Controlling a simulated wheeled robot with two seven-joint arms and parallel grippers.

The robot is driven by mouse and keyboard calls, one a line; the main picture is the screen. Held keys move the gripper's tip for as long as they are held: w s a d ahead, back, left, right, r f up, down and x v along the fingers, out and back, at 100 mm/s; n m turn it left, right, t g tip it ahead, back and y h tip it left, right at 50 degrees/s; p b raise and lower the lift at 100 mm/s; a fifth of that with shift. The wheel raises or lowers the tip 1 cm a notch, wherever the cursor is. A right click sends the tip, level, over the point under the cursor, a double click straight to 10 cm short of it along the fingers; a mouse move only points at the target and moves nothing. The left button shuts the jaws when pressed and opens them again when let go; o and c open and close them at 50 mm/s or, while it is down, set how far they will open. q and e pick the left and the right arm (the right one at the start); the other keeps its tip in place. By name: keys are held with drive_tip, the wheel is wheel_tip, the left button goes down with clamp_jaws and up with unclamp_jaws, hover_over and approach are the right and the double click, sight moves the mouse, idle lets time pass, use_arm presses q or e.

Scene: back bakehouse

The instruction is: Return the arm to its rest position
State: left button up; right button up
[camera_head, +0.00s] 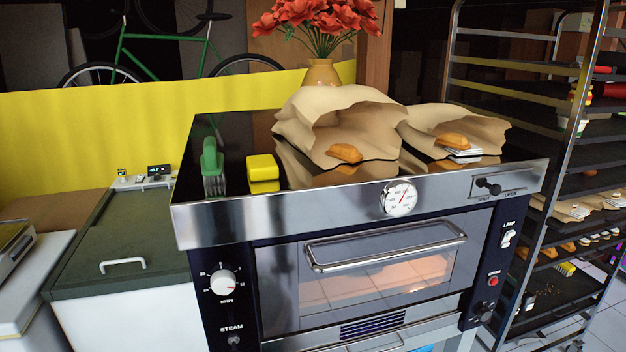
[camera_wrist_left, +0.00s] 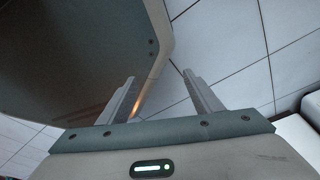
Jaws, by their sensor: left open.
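My left gripper (camera_wrist_left: 158,95) shows in the left wrist view. Its two grey fingers stand apart with nothing between them. Beyond them are a tiled floor (camera_wrist_left: 225,50) and a large dark rounded panel at upper left that I cannot name for sure. Neither of my arms shows in the head view, so my right gripper is out of sight.
An oven (camera_head: 360,285) stands ahead. On its top are two paper bags (camera_head: 365,115) with bread pieces, a green brush (camera_head: 212,160) and a yellow block (camera_head: 262,168). A rack (camera_head: 555,150) stands right, a lidded chest (camera_head: 125,240) left.

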use_arm(q)
drive_tip(key=s+a+f+g, duration=0.1)
drive_tip(key=s+a, duration=0.1)
drive_tip(key=s, duration=0.4)
drive_tip(key=shift+a+f+g+y, duration=0.15)
drive_tip(key=shift+f+g+y, duration=0.15)
drive_tip(key=shift+f, duration=0.05)
idle(0.6)
